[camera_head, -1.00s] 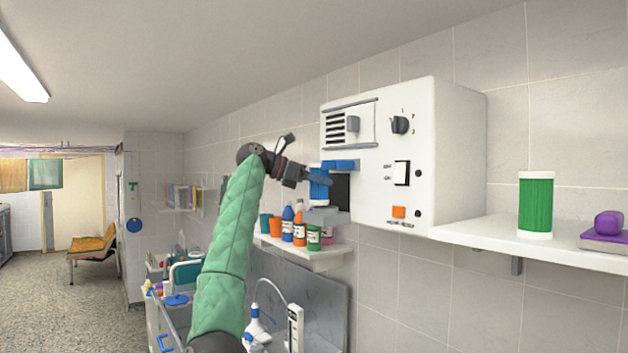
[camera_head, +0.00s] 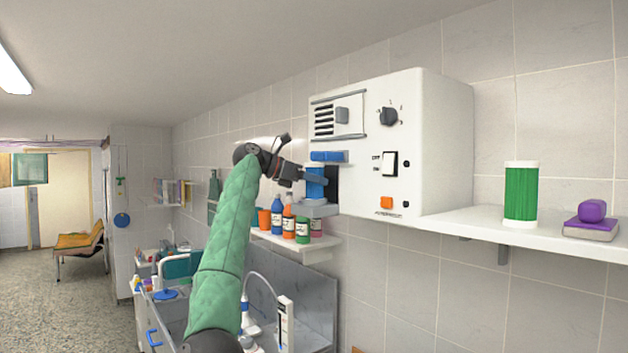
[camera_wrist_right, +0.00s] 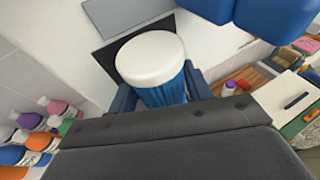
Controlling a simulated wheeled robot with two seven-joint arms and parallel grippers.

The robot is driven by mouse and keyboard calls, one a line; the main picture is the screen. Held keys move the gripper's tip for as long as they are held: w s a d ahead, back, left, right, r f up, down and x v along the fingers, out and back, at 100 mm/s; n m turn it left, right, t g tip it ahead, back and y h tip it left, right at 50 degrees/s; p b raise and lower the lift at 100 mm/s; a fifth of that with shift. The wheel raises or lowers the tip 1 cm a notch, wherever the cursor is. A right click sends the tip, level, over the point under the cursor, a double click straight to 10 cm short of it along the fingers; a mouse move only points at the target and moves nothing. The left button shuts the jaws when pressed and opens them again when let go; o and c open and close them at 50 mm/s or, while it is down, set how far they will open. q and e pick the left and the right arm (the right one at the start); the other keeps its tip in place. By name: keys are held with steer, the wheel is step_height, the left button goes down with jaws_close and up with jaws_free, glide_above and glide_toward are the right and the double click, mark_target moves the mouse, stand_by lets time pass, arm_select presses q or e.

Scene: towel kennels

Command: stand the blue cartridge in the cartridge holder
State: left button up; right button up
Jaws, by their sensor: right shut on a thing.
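The blue cartridge (camera_head: 315,187), with white end caps, is upright in my right gripper (camera_head: 314,180). In the right wrist view, the blue fingers (camera_wrist_right: 198,84) close on the sides of the blue cartridge (camera_wrist_right: 163,92), below its white top. A grey ledge (camera_head: 320,210), which looks like the cartridge holder, juts from the white machine (camera_head: 440,150) before a dark opening. The cartridge's lower end is just above or on this ledge; I cannot tell whether they touch. My left gripper is not in view.
A blue bar (camera_head: 328,156) sticks out of the machine just above the cartridge. A green cartridge (camera_head: 520,192) and a purple-knobbed item (camera_head: 591,217) are on the right shelf (camera_head: 470,222).

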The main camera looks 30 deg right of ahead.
steer(key=o, duration=1)
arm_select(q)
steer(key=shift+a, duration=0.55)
arm_select(e)
steer(key=shift+o, duration=0.4)
